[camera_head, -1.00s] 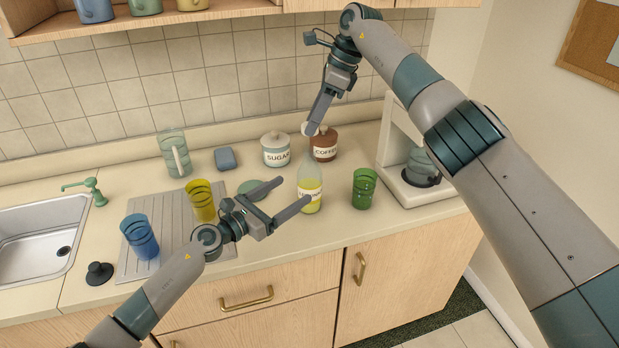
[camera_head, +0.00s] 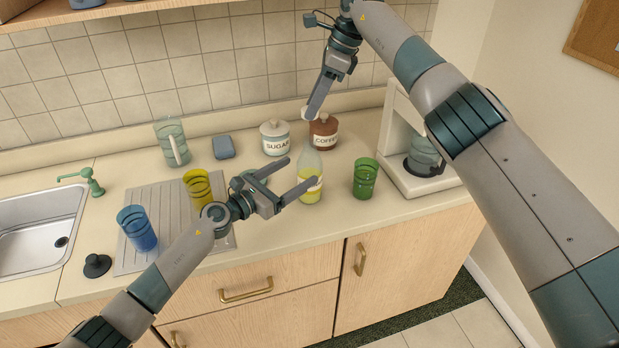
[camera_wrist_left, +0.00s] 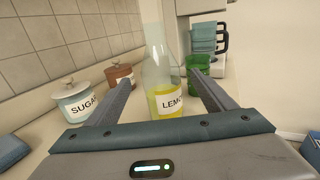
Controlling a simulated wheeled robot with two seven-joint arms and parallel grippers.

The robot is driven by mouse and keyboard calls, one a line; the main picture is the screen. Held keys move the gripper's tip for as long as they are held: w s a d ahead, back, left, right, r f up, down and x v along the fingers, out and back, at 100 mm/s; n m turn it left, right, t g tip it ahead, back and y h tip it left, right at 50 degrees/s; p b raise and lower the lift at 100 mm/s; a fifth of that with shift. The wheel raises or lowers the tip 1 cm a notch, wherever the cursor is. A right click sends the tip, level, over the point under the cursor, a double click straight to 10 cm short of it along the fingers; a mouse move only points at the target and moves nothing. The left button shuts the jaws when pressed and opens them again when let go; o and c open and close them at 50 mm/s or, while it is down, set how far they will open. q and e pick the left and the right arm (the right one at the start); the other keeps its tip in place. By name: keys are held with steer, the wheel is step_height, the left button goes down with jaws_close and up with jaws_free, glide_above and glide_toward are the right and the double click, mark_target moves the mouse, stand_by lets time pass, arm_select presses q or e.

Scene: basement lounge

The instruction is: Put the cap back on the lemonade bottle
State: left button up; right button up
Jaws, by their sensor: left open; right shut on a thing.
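The lemonade bottle (camera_head: 311,194) is clear glass with yellow liquid and a white label, upright on the counter. It also shows in the left wrist view (camera_wrist_left: 163,75), between the two fingers. My left gripper (camera_head: 301,172) is open, its fingers reaching toward the bottle from the left, not closed on it. My right gripper (camera_head: 313,112) is above the bottle's mouth, pointing down, shut on a small white cap (camera_head: 304,113) that is mostly hidden by the fingers. The cap is apart from the bottle.
Sugar jar (camera_head: 275,139) and coffee jar (camera_head: 324,134) stand behind the bottle. A green glass (camera_head: 365,179) is at its right, beside the coffee maker (camera_head: 396,150). Yellow (camera_head: 198,187) and blue (camera_head: 138,230) glasses stand left, near the drainboard (camera_head: 180,200).

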arm_select(q)
steer(key=x, duration=0.9)
steer(key=shift+w+d+f, duration=0.1)
steer(key=shift+w+d, duration=0.1)
steer(key=shift+d, duration=0.05)
steer(key=c, duration=1.6)
arm_select(e)
glide_above(309, 139)
steer(key=d, duration=0.1)
steer(key=shift+s+d+f, duration=0.1)
steer(key=shift+d+f, duration=0.05)
steer(key=shift+f, duration=2.35)
steer(key=shift+f, duration=0.9)
steer(key=shift+f, duration=0.55)
